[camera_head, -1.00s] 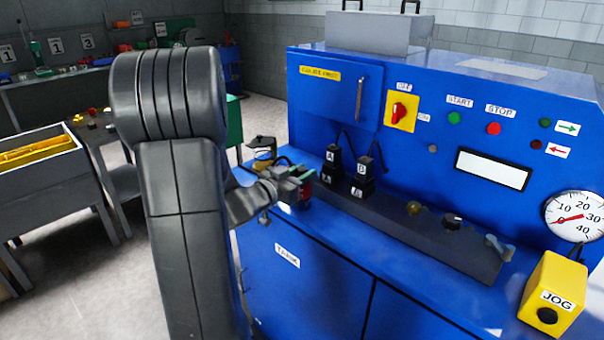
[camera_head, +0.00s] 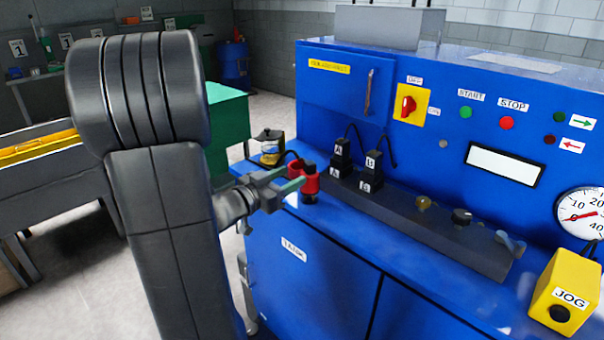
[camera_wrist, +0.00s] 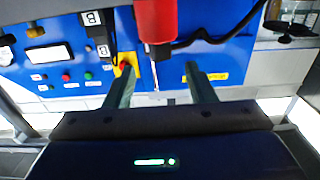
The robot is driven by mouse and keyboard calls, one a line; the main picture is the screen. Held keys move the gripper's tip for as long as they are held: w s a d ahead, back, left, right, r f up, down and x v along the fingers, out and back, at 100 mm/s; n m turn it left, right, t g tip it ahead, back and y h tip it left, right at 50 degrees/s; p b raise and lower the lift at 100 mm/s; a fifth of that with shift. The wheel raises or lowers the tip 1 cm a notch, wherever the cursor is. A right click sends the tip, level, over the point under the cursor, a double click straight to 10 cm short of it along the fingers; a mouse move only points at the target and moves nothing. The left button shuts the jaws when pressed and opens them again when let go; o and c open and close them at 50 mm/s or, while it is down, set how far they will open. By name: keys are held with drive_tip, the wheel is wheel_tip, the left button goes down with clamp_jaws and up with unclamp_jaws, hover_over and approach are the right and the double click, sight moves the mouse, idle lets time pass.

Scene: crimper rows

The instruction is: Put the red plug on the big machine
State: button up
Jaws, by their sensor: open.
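The red plug (camera_head: 309,180) stands upright at the left end of the blue machine's (camera_head: 315,250) ledge, beside the dark strip. Its lower end looks dark, and what it rests on is partly hidden. A black cable runs behind it. My gripper (camera_head: 281,181) is open and empty just left of the plug, one finger overlapping it in the picture. In the wrist view the red plug (camera_wrist: 156,20) lies ahead of and between the open fingertips (camera_wrist: 158,68). I cannot tell whether a finger touches it.
Black plugs marked A (camera_head: 342,155) and B (camera_head: 371,167) stand on the dark strip (camera_head: 430,225) right of the red plug. A yellow JOG box (camera_head: 560,290) is at the front right. A yellow-lined bin (camera_head: 40,150) is left.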

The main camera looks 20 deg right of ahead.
sight(310, 162)
drive_tip(key=shift+v, duration=1.95)
drive_tip(key=shift+d, duration=0.1)
drive_tip(key=x, duration=0.4)
drive_tip(key=p+x, duration=0.1)
drive_tip(key=x, duration=0.7)
drive_tip(key=shift+d+f, duration=0.1)
drive_tip(key=shift+f, duration=0.2)
wheel_tip(310, 162, up, 3)
drive_tip(key=shift+s+r+p, duration=0.1)
drive_tip(key=shift+r+p, duration=0.15)
drive_tip(key=shift+p, duration=0.05)
drive_tip(key=shift+r, duration=0.3)
